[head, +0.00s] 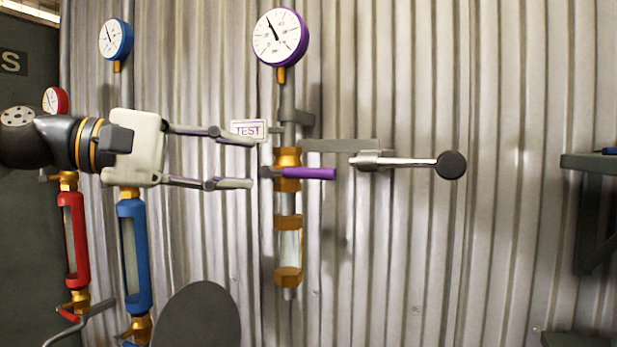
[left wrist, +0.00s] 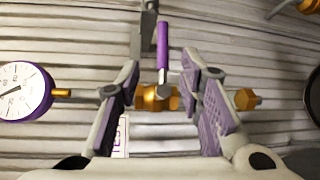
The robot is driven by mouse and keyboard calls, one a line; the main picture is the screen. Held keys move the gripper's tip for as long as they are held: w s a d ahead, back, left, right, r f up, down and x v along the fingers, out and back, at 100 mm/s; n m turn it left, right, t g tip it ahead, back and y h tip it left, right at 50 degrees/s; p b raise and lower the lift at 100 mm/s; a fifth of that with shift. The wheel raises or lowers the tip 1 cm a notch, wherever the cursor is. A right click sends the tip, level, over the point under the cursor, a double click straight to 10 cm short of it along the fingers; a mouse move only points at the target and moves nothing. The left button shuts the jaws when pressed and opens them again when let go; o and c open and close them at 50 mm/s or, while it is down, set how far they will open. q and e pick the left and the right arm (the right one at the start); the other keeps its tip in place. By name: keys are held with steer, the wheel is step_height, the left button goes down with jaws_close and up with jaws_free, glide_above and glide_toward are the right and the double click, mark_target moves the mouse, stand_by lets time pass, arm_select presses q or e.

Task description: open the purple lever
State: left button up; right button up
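The purple lever (head: 315,173) sticks out horizontally to the right from a brass valve (head: 287,160) on the middle vertical pipe. My left gripper (head: 249,162) is open and empty, just left of the valve, with its fingers pointing right. In the left wrist view, the purple lever (left wrist: 162,45) shows between and beyond the two spread fingers (left wrist: 160,75), with a gap on each side. The brass valve body (left wrist: 158,98) also shows between the fingers there. My right gripper is not in view.
A purple-rimmed gauge (head: 280,37) is above the valve, and a TEST sign (head: 248,128) is behind my upper finger. A metal handle with a black knob (head: 450,165) juts out at right. Blue (head: 134,255) and red (head: 75,240) risers stand at left. A shelf (head: 590,163) is far right.

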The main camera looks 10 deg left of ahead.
mark_target(301, 175)
arm_select(q)
steer(key=x, duration=0.3)
steer(key=b+x, duration=0.1)
steer(key=x, duration=0.6)
steer(key=shift+f, duration=0.35)
steer(key=shift+w+d+r, duration=0.1)
steer(key=shift+w+d, duration=0.15)
steer(key=shift+d, duration=0.25)
jaws_close()
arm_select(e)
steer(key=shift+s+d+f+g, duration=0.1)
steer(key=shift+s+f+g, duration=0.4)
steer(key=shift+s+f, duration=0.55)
